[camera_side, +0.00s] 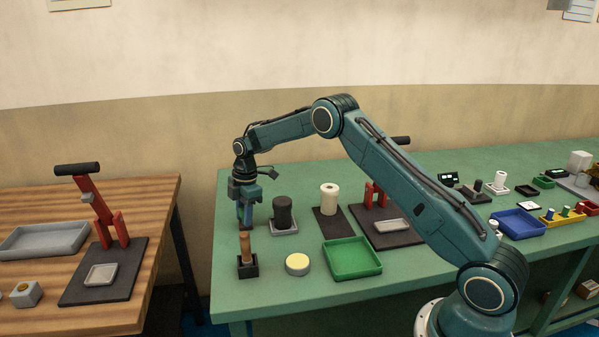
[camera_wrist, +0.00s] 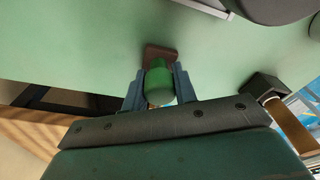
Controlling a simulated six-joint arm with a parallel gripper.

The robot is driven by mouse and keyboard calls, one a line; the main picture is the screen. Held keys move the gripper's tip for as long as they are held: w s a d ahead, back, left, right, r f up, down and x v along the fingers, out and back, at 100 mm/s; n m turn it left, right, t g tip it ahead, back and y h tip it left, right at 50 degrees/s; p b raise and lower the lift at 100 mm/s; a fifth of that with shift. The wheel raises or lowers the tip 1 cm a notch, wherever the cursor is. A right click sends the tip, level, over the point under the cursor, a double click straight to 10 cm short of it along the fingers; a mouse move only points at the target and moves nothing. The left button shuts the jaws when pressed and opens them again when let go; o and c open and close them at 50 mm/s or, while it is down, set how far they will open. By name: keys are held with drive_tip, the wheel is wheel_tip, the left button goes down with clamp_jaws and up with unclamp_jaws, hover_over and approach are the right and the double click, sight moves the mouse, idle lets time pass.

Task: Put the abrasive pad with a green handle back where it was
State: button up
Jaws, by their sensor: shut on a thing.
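My gripper (camera_side: 246,212) is shut on the green handle of the abrasive pad. In the wrist view, the gripper (camera_wrist: 159,88) has a blue finger on each side of the round green handle end of the abrasive pad (camera_wrist: 159,83). The brown pad part shows beyond the handle, over the green tabletop. I cannot tell whether it touches the table. In the side view the pad is hardly visible, hidden by the fingers. The gripper points down near the left end of the green table, behind a black holder (camera_side: 247,270) with a wooden-handled tool (camera_side: 245,246) upright in it.
A dark cylinder (camera_side: 284,209) on a grey tray (camera_side: 284,230) stands just right of the gripper. A round yellow-topped tin (camera_side: 297,263) and green tray (camera_side: 352,270) lie in front. The green table's left edge is close, with a gap before the wooden table (camera_side: 147,235).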

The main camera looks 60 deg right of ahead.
drive_tip(key=shift+f, duration=0.15)
drive_tip(key=o, duration=1)
drive_tip(key=r, duration=0.3)
drive_tip(key=d+r, duration=0.1)
drive_tip(key=r, duration=0.7)
drive_tip(key=shift+s+d, duration=0.15)
drive_tip(key=shift+r, duration=0.65)
